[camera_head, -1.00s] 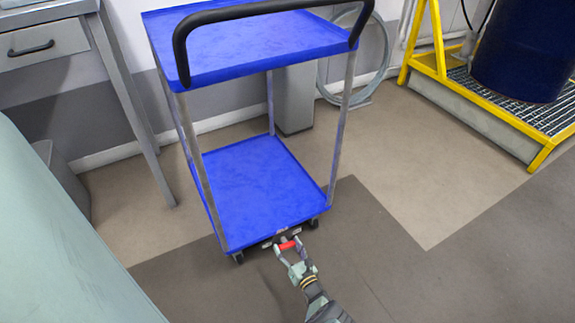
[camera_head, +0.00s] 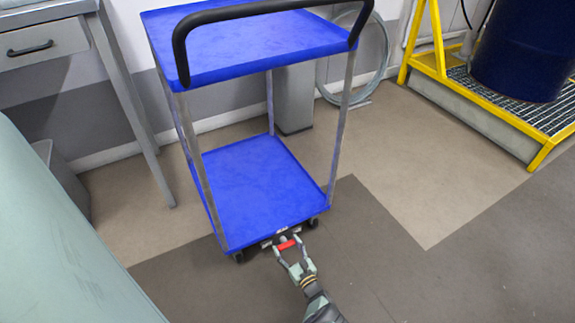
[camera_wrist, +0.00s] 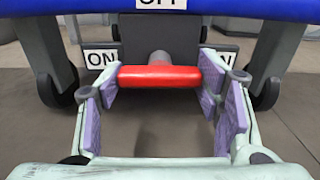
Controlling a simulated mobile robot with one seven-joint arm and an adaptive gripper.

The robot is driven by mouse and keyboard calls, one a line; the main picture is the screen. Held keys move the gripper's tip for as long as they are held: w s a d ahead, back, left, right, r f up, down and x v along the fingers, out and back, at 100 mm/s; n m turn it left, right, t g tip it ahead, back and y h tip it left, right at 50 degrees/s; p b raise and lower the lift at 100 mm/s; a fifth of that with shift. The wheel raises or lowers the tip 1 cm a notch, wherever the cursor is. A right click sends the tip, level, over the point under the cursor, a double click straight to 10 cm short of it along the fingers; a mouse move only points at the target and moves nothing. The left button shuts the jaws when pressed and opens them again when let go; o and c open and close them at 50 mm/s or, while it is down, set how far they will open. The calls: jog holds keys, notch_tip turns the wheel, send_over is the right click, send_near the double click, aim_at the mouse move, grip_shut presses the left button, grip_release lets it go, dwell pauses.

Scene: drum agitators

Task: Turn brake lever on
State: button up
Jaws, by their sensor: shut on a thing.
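The brake lever is a red horizontal bar (camera_wrist: 160,76) on a dark stem under the front edge of the blue cart (camera_head: 258,190). It also shows as a small red bar in the head view (camera_head: 287,245). My gripper (camera_head: 284,249) is at the cart's low front edge, with its fingers at the two ends of the red bar. In the wrist view my gripper (camera_wrist: 160,88) has its purple pads at both ends of the bar, shut on it. White ON labels (camera_wrist: 102,58) stand on either side, and a partly cut-off OFF label (camera_wrist: 161,3) is above.
The cart's dark wheels (camera_wrist: 266,93) stand at both sides of the lever. A grey table (camera_head: 130,95) is at the left. A yellow-framed grate (camera_head: 515,105) with a blue drum (camera_head: 525,50) is at the right. The floor (camera_head: 460,270) in front is clear.

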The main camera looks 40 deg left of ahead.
jog(key=o, duration=1.2)
jog(key=shift+c, duration=0.2)
jog(key=m, duration=0.5)
jog(key=s+d+m+p, duration=0.1)
jog(key=s+d+p, duration=0.3)
jog(key=d, duration=0.6)
jog(key=w+d+r+n+g+h, duration=0.1)
jog(key=w+d+r+n+h, duration=0.2)
jog(key=w, duration=0.9)
jog(key=w+d+r+n+h+b, duration=0.1)
jog(key=w+d+r+n+h, duration=0.2)
jog(key=w+d+r+n, duration=0.4)
jog(key=shift+w+d+r+n+g+h, duration=0.15)
jog(key=shift+w+r+n+g+h, duration=0.25)
jog(key=shift+w+r+n, duration=3.1)
